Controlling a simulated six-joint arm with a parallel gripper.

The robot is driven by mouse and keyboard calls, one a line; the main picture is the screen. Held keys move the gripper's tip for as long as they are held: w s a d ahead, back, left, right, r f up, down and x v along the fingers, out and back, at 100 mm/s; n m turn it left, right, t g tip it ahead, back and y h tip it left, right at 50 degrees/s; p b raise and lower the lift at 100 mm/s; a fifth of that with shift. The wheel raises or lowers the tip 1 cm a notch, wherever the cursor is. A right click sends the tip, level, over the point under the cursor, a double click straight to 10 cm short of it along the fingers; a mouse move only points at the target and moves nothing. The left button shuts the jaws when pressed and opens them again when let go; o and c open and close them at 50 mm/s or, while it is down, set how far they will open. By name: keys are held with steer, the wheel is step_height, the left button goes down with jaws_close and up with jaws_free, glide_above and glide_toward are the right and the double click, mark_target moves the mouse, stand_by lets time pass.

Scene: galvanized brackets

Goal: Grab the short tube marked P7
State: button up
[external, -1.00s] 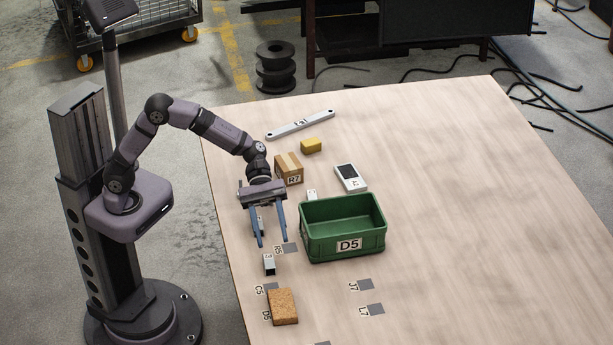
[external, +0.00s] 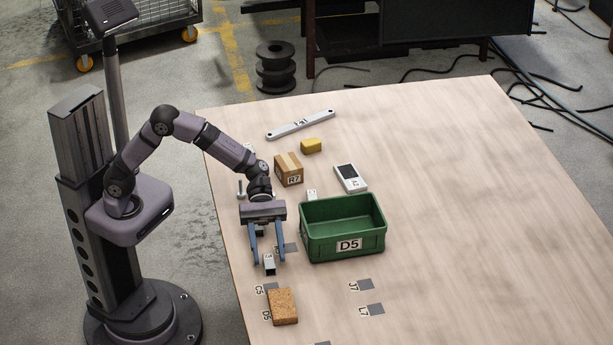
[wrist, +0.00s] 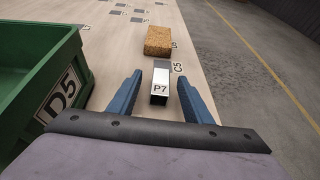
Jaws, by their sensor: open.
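The short tube marked P7 (wrist: 160,82) is a small metallic square tube with a dark open end, lying on the table. In the external view the tube (external: 269,265) sits just at the tips of my gripper. My gripper (external: 268,260) is open, its two blue fingers pointing toward the front of the table. In the wrist view the tube lies between the fingers of my gripper (wrist: 164,90), nearer the upper part of the gap. I see a gap on both sides of it. Whether the fingers are down at its height is hard to tell.
A green crate marked D5 (external: 343,228) stands close to the right of my gripper. A cork-coloured block (external: 283,307) lies in front of the tube. Behind are a box marked R7 (external: 289,169), a yellow block (external: 311,146) and a white device (external: 350,178). The table's right side is clear.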

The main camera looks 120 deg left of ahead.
mark_target(269, 262)
steer(key=shift+x, duration=1.6)
steer(key=shift+s, duration=0.15)
jaws_close()
step_height(269, 262, up, 10)
steer(key=shift+p, duration=1.25)
